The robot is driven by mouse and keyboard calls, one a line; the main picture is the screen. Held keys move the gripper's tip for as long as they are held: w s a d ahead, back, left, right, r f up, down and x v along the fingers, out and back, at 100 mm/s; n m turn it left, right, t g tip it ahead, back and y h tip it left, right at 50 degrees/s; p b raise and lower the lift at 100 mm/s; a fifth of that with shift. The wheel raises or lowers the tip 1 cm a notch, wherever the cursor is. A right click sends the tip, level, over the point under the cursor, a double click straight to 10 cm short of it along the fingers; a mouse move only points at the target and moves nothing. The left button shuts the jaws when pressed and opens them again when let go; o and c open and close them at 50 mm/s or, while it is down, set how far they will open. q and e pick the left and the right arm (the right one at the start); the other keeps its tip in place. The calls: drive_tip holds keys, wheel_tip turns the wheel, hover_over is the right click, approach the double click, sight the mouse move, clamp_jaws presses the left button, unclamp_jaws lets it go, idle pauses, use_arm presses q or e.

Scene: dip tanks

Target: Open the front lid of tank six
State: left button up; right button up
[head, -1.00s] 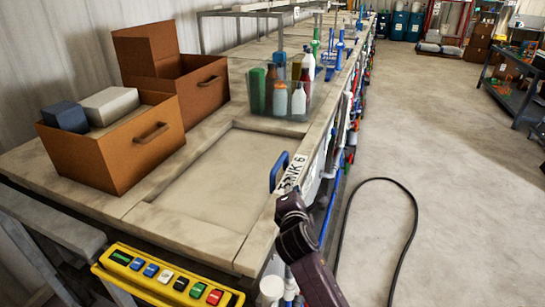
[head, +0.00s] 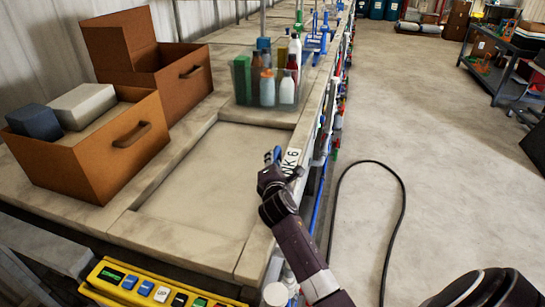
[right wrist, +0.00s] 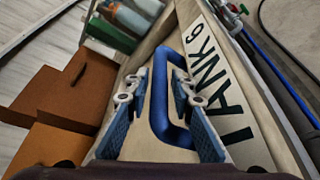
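The tank lid (head: 205,175) is a flat pale panel lying closed and level in its frame. A blue bar handle (right wrist: 160,100) stands at its right edge, beside a white "TANK 6" label (right wrist: 217,80); the label shows partly in the head view (head: 291,160). My right gripper (right wrist: 158,88) is open, with a blue finger on each side of the handle. The handle runs between the fingers, and I see no clear grip on it. In the head view my right gripper (head: 272,168) hides most of the handle. My left gripper is out of view.
Brown boxes (head: 95,160) stand left of the lid. A clear bin (head: 243,112) of bottles stands behind it. A yellow button panel (head: 150,290) is at the front. A black hose (head: 403,205) lies on the mostly clear floor at right.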

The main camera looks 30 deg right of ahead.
drive_tip(key=shift+x, duration=0.95)
drive_tip(key=shift+w, duration=0.15)
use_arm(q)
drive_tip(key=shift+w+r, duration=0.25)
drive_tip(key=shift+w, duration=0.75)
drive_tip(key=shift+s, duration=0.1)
use_arm(e)
drive_tip(key=shift+c, duration=0.2)
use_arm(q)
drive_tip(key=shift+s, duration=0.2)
use_arm(e)
clamp_jaws()
drive_tip(key=shift+f, duration=0.1)
